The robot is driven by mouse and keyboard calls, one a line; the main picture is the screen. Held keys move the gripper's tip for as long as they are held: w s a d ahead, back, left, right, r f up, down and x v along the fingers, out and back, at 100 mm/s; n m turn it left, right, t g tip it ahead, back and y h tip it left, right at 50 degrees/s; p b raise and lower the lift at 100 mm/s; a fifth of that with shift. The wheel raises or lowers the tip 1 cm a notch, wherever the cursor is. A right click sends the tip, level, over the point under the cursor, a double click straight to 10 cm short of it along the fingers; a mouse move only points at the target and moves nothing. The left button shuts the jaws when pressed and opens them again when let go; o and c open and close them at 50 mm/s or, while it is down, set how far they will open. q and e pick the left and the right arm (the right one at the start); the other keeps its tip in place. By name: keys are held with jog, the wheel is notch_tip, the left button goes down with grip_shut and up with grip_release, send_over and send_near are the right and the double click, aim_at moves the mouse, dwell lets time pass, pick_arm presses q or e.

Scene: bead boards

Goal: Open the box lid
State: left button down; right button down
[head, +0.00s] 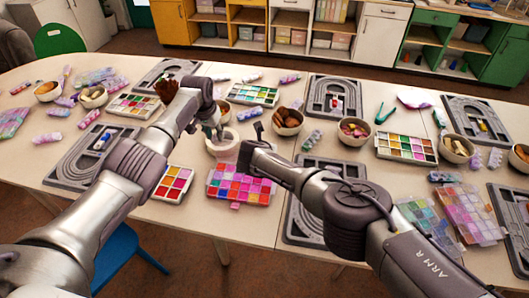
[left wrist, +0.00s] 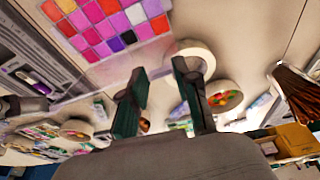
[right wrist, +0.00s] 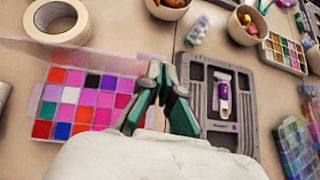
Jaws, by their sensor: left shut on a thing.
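The bead box (head: 240,188) lies on the table near the front middle, its compartments filled with pink, purple, red and other beads. It also shows in the left wrist view (left wrist: 105,25) and the right wrist view (right wrist: 85,100). Its translucent lid (right wrist: 100,60) stands out past the far edge and looks raised at a tilt. My left gripper (head: 222,132) is shut on the lid; its fingers (left wrist: 162,85) show at the clear sheet's edge. My right gripper (head: 256,135) is at the box's right side. Its fingertips (right wrist: 161,72) are close together; whether they pinch anything is unclear.
A grey board (head: 299,222) lies to the right and a smaller bead box (head: 174,184) to the left. Bowls, such as one with beads (head: 354,131), and more boards crowd the table.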

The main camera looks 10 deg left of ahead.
pick_arm(q)
jog(key=c, duration=0.8)
grip_release()
jog(key=shift+c, duration=0.2)
jog(key=shift+r, duration=0.1)
